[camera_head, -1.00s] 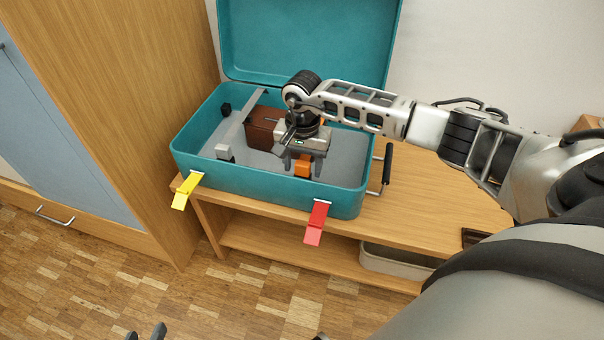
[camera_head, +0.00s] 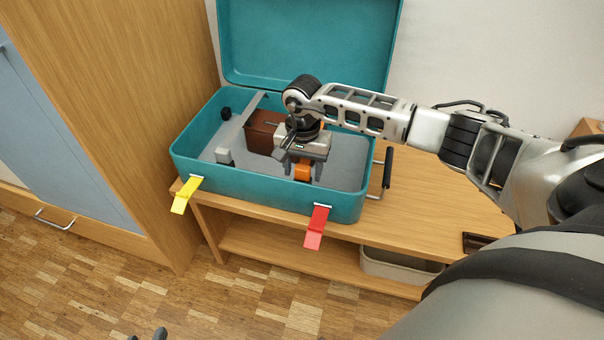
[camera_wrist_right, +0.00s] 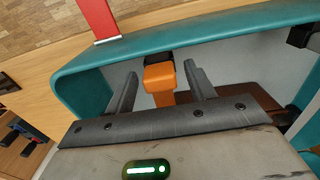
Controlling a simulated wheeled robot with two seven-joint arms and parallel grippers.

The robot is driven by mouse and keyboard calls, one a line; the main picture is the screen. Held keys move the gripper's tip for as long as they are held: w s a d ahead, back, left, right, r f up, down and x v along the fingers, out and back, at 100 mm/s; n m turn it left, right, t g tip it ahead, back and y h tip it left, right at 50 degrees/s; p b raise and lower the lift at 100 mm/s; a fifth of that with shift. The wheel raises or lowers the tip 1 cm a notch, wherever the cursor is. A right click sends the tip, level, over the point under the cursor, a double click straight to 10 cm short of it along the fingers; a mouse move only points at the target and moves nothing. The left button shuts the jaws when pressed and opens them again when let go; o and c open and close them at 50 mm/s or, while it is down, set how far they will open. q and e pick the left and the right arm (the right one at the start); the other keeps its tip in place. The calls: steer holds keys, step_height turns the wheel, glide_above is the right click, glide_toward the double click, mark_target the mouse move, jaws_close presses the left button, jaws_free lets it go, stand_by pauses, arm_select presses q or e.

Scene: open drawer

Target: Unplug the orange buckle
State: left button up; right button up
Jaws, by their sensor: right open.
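The orange buckle (camera_head: 302,173) is inside the open teal case (camera_head: 240,188), near its front wall. My right gripper (camera_head: 304,170) reaches down into the case over it, jaws apart. In the right wrist view, the orange buckle (camera_wrist_right: 160,84) lies between the two spread fingers of the right gripper (camera_wrist_right: 160,72), with a visible gap on each side. A black piece (camera_wrist_right: 159,58) adjoins its far end. The gripper body hides part of the buckle in the head view. Two dark tips, likely my left gripper (camera_head: 147,336), barely show at the bottom edge.
A yellow latch (camera_head: 186,195) and a red latch (camera_head: 317,228) hang at the case's front. A black handle (camera_head: 387,167) is on the right side. The case stands on a wooden shelf (camera_head: 430,215).

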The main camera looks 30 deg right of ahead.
mark_target(303, 167)
stand_by(0.5)
jaws_close()
steer(key=shift+r, duration=0.15)
steer(key=shift+r+p, duration=1.8)
steer(key=shift+r, duration=1.1)
